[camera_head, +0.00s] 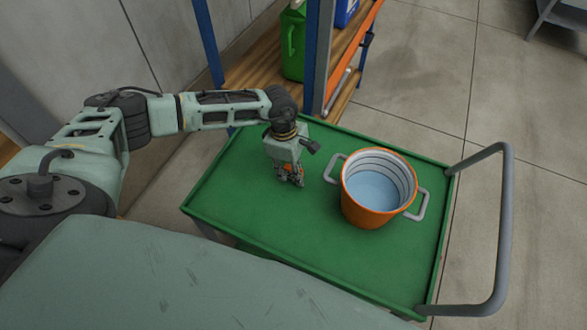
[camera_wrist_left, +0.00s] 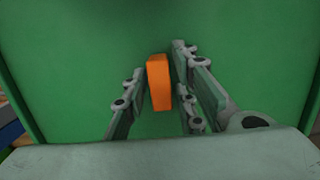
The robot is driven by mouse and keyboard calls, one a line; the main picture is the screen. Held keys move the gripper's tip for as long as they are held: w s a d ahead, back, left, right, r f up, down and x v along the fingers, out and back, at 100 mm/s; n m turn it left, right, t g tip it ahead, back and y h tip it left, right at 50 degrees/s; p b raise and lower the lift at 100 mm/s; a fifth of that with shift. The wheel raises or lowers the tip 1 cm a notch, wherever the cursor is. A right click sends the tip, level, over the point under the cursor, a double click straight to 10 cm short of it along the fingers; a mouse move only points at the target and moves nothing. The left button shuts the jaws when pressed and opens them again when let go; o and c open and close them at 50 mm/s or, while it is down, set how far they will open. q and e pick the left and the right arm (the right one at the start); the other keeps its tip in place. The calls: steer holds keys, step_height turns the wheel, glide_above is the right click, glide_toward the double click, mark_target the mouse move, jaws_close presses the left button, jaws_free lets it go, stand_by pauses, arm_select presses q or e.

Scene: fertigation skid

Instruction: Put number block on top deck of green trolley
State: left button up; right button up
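The orange number block (camera_wrist_left: 158,84) shows upright between the fingers of my left gripper (camera_wrist_left: 160,75) in the left wrist view, with green deck behind it. Narrow green gaps show on both sides of the block, so the fingers look open and apart from it. In the head view, the left gripper (camera_head: 291,181) points down at the top deck of the green trolley (camera_head: 240,215), left of an orange pot. Only a bit of the block's orange (camera_head: 284,169) shows there between the fingers. I cannot tell whether the block touches the deck. My right gripper is not in view.
The orange pot (camera_head: 372,214) with grey handles stands on the deck's right half. The trolley's grey push handle (camera_head: 507,225) rises at the right. A shelf with a blue post (camera_head: 318,55) and a green canister (camera_head: 293,42) stands behind. The deck's front left is clear.

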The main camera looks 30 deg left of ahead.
mark_target(288, 167)
arm_select(q)
steer(key=shift+o, duration=0.7)
steer(key=shift+r, duration=0.2)
steer(key=shift+a+r, duration=0.1)
steer(key=shift+r, duration=0.15)
step_height(288, 167, up, 11)
steer(key=a+b, duration=0.1)
steer(key=b, duration=0.2)
steer(key=shift+a+r, duration=0.2)
steer(key=shift+a, duration=0.1)
steer(key=shift+s+f, duration=0.1)
